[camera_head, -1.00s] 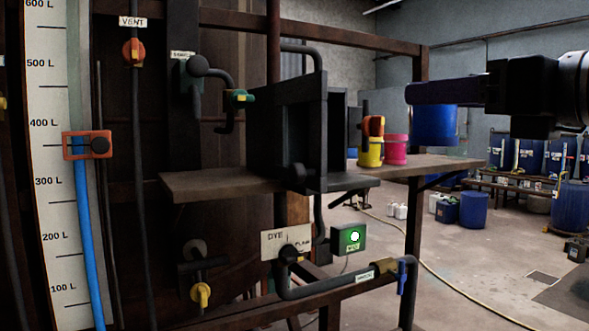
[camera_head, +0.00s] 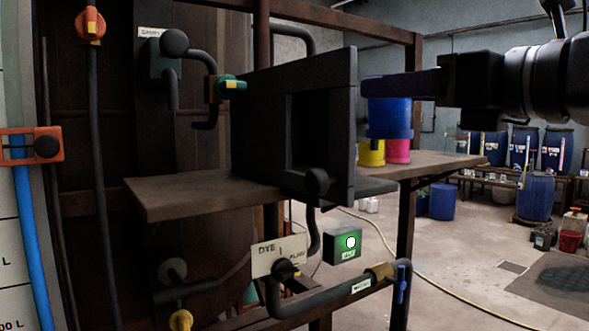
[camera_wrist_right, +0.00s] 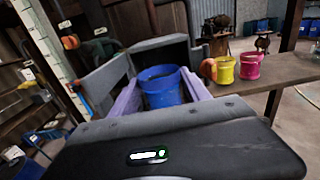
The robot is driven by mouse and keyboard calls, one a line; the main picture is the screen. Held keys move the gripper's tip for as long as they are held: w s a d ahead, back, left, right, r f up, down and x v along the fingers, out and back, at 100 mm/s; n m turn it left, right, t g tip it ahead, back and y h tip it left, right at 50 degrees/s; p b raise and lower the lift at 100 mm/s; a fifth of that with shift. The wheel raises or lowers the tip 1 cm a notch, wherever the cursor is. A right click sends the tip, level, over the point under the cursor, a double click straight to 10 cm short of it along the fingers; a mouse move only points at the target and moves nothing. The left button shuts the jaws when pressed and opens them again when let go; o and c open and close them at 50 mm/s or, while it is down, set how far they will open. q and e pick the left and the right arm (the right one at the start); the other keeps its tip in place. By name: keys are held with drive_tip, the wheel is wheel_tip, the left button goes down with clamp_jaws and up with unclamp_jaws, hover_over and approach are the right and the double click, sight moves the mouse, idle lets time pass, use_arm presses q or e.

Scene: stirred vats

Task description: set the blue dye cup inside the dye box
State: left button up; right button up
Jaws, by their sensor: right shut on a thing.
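The blue dye cup (camera_head: 390,118) hangs upright in my right gripper (camera_head: 372,88), in the air at the right side of the dye box. In the right wrist view the blue cup (camera_wrist_right: 164,88) sits between the two purple fingers, which are shut on it. The dye box (camera_head: 258,125) is a dark grey box on the wooden shelf, and its inside is mostly hidden in the head view. In the right wrist view, grey panels of the box (camera_wrist_right: 160,52) stand just beyond the cup. The cup is outside the box. My left gripper is not in view.
A yellow cup (camera_head: 371,154) and a pink cup (camera_head: 398,151) stand on the shelf (camera_head: 440,163) behind the blue cup. A round knob (camera_head: 317,181) sticks out low on the box. Pipes and a green-lit box (camera_head: 343,246) are below the shelf. The shelf's right end is clear.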

drive_tip(key=f+p+x, duration=0.1)
drive_tip(key=p+x, duration=0.1)
drive_tip(key=x, duration=0.4)
drive_tip(key=f+p+x, duration=0.1)
drive_tip(key=p+x, duration=0.1)
drive_tip(key=x, duration=0.5)
drive_tip(key=f+p+x, duration=0.1)
drive_tip(key=p+x, duration=0.1)
drive_tip(key=x, duration=0.4)
drive_tip(key=shift+w+a+f, duration=0.15)
drive_tip(key=shift+w+f, duration=0.1)
drive_tip(key=shift+w+a, duration=0.1)
drive_tip(key=shift+a, duration=0.05)
drive_tip(key=shift+f, duration=0.15)
drive_tip(key=shift+f, duration=0.25)
wheel_tip(320, 180, down, 2)
drive_tip(key=shift+f, duration=0.1)
drive_tip(key=shift+w+f, duration=0.1)
drive_tip(key=shift+f, duration=0.25)
